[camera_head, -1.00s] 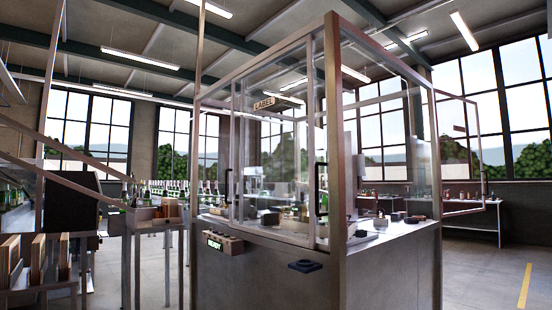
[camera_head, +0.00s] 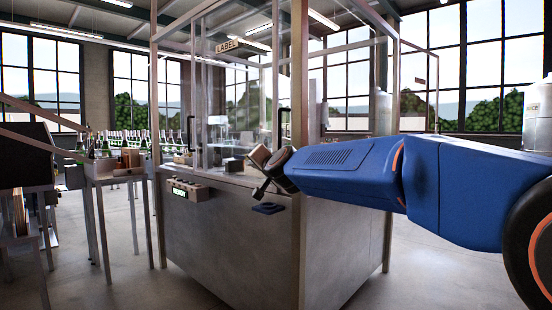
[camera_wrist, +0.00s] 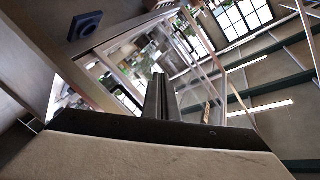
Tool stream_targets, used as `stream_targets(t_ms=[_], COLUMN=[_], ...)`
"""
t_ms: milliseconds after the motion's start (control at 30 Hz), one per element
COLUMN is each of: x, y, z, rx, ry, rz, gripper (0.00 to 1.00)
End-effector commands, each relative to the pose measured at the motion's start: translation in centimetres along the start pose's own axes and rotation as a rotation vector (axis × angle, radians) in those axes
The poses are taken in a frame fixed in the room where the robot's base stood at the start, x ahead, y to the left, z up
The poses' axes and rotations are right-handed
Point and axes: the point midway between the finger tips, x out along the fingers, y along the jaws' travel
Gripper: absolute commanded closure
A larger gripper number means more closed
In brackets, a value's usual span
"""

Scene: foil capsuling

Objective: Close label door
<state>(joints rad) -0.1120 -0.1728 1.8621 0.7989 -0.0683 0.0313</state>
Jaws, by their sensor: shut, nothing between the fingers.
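The label machine is a metal-framed glass cabinet on a grey base (camera_head: 225,235), with a LABEL sign (camera_head: 231,45) high on its front. Clear glass panels with dark upright handles (camera_head: 189,130) show on its front; I cannot tell how far each panel stands open. Another framed panel sticks out to the right behind my arm. My gripper (camera_head: 260,183) is before the cabinet's front right corner, above the ledge. It is shut and empty. In the wrist view the shut fingers (camera_wrist: 160,98) point toward the glass enclosure (camera_wrist: 130,65); contact cannot be told.
A dark blue pad (camera_head: 268,208) sticks out from the cabinet front below my gripper. A side table with bottles (camera_head: 115,168) stands left. Floor before the cabinet is clear.

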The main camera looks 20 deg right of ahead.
Motion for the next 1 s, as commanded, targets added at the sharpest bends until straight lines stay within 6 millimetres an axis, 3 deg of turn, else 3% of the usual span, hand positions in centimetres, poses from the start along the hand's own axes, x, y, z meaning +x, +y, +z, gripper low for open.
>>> stream_targets(t_ms=[33, 233, 500, 733, 1000], x=[2.0, 8.4, 15.4, 19.5, 21.2], y=[-0.6, -1.8, -0.1, 3.5, 6.3], z=[-1.1, -5.9, -9.6, -9.5, -8.2], rx=[0.040, 0.217, 0.449, 0.623, 0.721], ry=[0.047, 0.257, 0.528, 0.735, 0.854], rz=[-0.003, 0.002, 0.068, 0.173, 0.258], gripper=[1.00, 1.00, 1.00, 1.00, 1.00])
